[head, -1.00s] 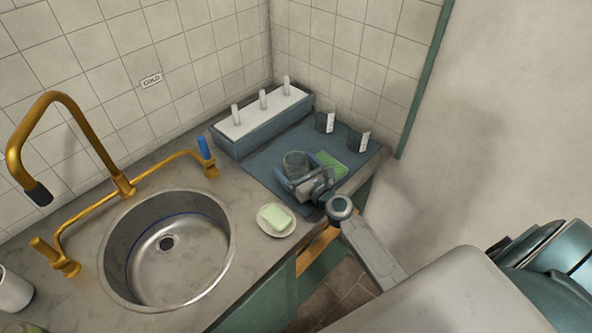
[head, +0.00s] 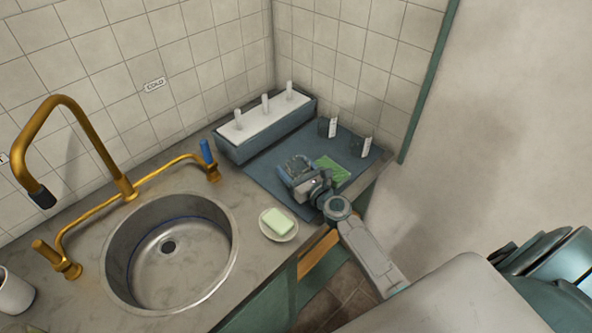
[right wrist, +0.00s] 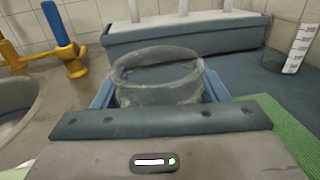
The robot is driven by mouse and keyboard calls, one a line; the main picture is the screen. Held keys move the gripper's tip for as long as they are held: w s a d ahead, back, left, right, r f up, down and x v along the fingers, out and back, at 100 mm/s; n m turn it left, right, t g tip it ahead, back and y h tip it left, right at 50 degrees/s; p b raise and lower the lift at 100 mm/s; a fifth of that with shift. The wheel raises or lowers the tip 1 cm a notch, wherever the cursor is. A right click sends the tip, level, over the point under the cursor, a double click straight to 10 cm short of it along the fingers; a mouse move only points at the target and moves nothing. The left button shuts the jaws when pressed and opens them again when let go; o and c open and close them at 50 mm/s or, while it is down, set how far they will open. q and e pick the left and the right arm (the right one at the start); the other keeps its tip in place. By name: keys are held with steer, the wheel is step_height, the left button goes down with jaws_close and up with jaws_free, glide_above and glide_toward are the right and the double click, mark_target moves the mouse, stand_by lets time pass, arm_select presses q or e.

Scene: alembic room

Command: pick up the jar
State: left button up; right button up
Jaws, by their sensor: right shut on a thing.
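The jar (head: 297,161) is a clear glass vessel with a round open rim. It is over the blue mat (head: 257,177) at the back right of the counter. My right gripper (head: 294,174) is shut on the jar, with its blue fingers on either side. In the right wrist view the jar (right wrist: 160,78) stands upright between the fingers, and its lower part is hidden behind the gripper body. I cannot tell whether its base touches the mat. My left gripper is not in view.
A blue rack (head: 240,148) with white pegs stands behind the mat. Two small labelled beakers (head: 327,127) (head: 360,146) and a green sponge-like pad (head: 332,170) are close by. A soap dish (head: 290,236), round sink (head: 130,265) and brass tap (head: 128,189) lie to the left.

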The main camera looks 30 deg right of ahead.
mark_target(295, 158)
steer(key=shift+r+p, duration=0.45)
steer(key=shift+r, duration=0.2)
step_height(295, 158, up, 3)
steer(key=shift+f+p, duration=0.1)
steer(key=shift+p, duration=1.15)
steer(key=s+a+r+h+b, duration=0.1)
steer(key=s+a, duration=0.3)
steer(key=s, duration=0.5)
steer(key=s+a+r+m+h+b, duration=0.1)
steer(key=s+a+r+b, duration=0.2)
steer(key=s, duration=0.6)
steer(key=shift+a+r+m+h+b, duration=0.35)
steer(key=shift+a+r, duration=0.2)
steer(key=shift+a, duration=0.6)
